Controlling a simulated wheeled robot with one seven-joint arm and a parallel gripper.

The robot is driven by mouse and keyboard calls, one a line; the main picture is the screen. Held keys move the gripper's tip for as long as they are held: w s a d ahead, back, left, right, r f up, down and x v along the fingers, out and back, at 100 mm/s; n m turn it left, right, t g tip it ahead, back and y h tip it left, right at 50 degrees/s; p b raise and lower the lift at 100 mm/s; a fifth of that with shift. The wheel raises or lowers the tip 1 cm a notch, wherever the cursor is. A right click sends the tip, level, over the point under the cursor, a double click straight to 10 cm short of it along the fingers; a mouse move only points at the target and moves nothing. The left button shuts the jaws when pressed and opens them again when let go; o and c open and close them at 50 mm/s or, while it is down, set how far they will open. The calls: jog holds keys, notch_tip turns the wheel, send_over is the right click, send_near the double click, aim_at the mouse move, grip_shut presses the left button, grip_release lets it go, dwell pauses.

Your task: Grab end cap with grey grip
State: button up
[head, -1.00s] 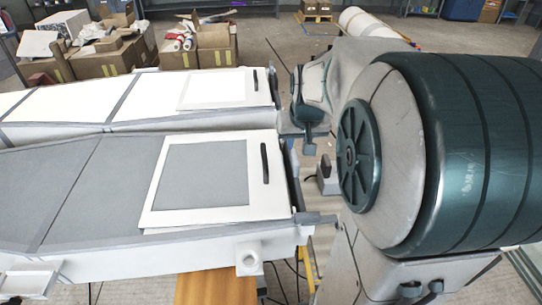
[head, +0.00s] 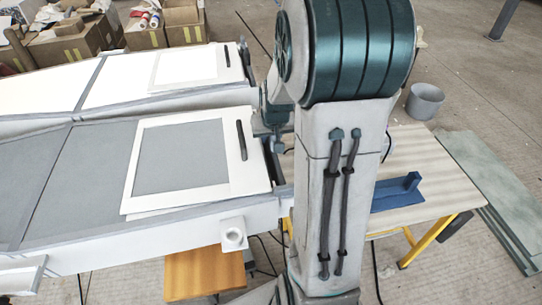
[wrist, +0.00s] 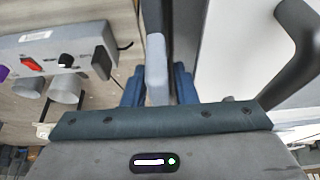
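Two white end panels with dark grips lie on the moulds in the head view. The near panel (head: 206,195) has a dark grey grip (head: 241,140) near its right edge, and the far panel (head: 190,80) has a similar one. In the wrist view a large dark grey grip (wrist: 300,50) stands at the right over a white surface; I cannot tell which panel it belongs to. My gripper (wrist: 158,88) shows two blue fingers set apart. A light grey piece (wrist: 157,68) shows between them; no hold on it is clear. The grip lies right of the fingers.
A wooden workbench (head: 425,205) with a blue bracket (head: 398,192) stands right of my arm. A power strip (wrist: 65,50) with a red switch shows left in the wrist view. Boxes (head: 60,50) stand at the back left. A grey bucket (head: 425,101) is on the floor.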

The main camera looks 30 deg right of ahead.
grip_shut()
